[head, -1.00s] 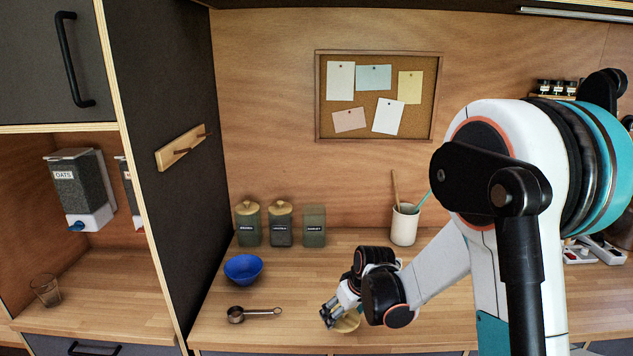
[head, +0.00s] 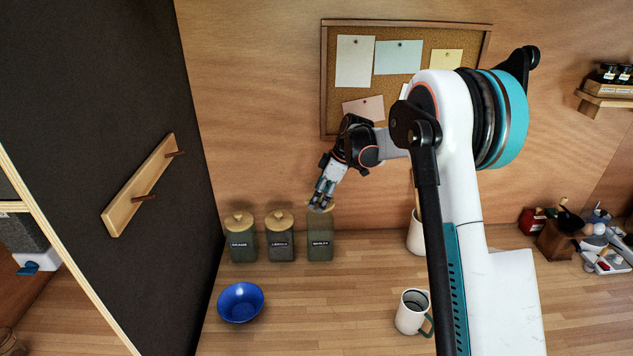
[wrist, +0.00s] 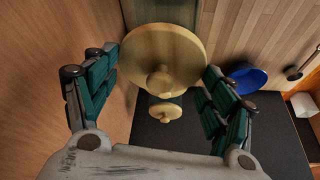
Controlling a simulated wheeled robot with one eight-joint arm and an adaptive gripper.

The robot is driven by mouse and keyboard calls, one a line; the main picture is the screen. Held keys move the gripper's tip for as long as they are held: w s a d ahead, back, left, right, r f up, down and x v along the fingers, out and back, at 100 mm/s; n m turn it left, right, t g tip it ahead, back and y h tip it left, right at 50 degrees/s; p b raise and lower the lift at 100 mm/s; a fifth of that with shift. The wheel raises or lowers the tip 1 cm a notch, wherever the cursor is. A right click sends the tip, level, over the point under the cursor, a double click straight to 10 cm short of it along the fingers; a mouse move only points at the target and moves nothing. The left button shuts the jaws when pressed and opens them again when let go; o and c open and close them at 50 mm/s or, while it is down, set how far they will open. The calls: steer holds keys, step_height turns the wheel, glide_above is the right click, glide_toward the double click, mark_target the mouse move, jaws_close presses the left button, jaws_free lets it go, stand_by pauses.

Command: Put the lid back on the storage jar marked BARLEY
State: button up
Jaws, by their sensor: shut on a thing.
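The BARLEY jar (head: 320,240) is a square green jar at the right end of a row of three by the back wall. My gripper (head: 321,203) is directly above it, fingers pointing down. It is shut on a round pale wooden lid (wrist: 165,45), with its fingers at opposite sides of the rim and the knob facing the wrist camera. In the head view the lid (head: 321,208) is at the jar's mouth, partly covered by my fingers. I cannot tell whether it is seated or just above.
Two lidded jars, a middle one (head: 280,240) and a left one (head: 241,242), stand close to the left. A blue bowl (head: 240,302) is in front. A white mug (head: 412,312) and a utensil holder (head: 415,235) stand right. The counter between bowl and mug is clear.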

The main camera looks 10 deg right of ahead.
steer(key=shift+f, duration=0.3)
steer(key=shift+c, duration=0.6)
steer(key=shift+f+b, duration=1.7)
steer(key=shift+f, duration=1.1)
steer(key=shift+d+r, duration=0.1)
steer(key=shift+r, duration=0.15)
steer(key=shift+f+b, duration=0.2)
steer(key=shift+b, duration=0.4)
steer(key=o, duration=1.1)
steer(key=shift+o, duration=0.6)
steer(key=shift+r, duration=0.1)
steer(key=shift+r+p, duration=1.65)
steer(key=shift+r, duration=1.8)
